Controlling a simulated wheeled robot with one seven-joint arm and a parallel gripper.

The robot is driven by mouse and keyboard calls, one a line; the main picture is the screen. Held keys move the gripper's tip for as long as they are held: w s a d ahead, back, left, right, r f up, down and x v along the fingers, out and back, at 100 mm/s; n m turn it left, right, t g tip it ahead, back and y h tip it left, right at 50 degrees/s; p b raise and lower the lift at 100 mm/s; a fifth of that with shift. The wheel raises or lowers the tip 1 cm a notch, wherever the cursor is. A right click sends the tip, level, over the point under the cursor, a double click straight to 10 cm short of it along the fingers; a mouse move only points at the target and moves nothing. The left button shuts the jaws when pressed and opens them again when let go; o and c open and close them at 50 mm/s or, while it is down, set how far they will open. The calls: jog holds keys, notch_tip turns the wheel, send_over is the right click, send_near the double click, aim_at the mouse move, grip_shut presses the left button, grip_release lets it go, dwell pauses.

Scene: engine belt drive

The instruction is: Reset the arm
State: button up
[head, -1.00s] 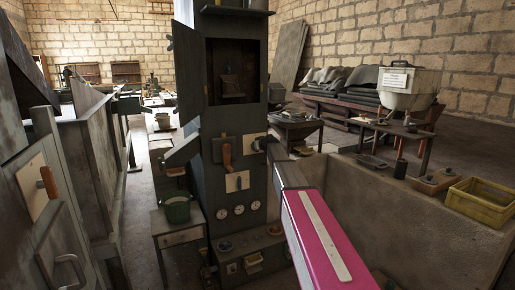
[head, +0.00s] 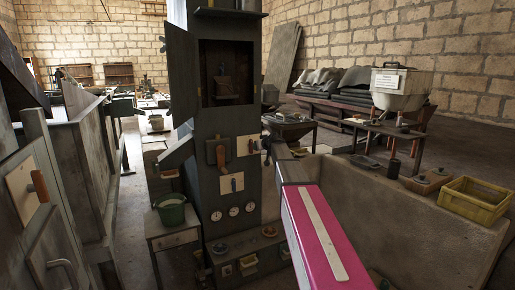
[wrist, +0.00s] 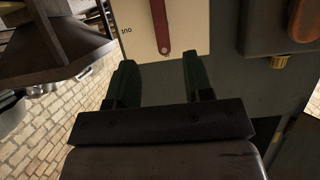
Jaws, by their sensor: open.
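My gripper (wrist: 158,76) is open in the wrist view, its two dark green fingers spread with nothing held between them. A red lever (wrist: 162,28) on a pale plate (wrist: 138,28) shows beyond the fingertips, roughly between them. Whether the fingers touch the plate cannot be told. In the head view my arm reaches from the lower right toward the dark control column (head: 195,200). Its end is beside a pale plate (head: 249,146) on the column, and the fingers are too small to make out there.
The column also carries a handled lever (head: 221,154), a small switch plate (head: 231,183) and several gauges. A green bucket (head: 171,210) stands on a small table at left. A yellow crate (head: 474,201) sits on the stone trough (head: 430,225) at right.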

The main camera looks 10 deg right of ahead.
jog(key=s+a+f+m+g+h, duration=0.1)
jog(key=s+a+f+g, duration=0.15)
jog(key=s+f, duration=0.9)
jog(key=s+a+f+g, duration=0.2)
jog(key=s+f+g, duration=0.2)
jog(key=s+f, duration=0.75)
jog(key=s+f+m+g+h, duration=0.1)
jog(key=s+f+g, duration=0.2)
jog(key=s, duration=0.9)
jog(key=s+d+f+m+g+h, duration=0.1)
jog(key=s+f, duration=0.5)
jog(key=s, duration=0.7)
jog(key=shift+s+f+m+g+h, duration=0.25)
jog(key=shift+g+h, duration=0.35)
jog(key=shift+g, duration=0.55)
jog(key=shift+o, duration=0.4)
jog(key=shift+w+d+r, duration=0.1)
jog(key=shift+w, duration=0.05)
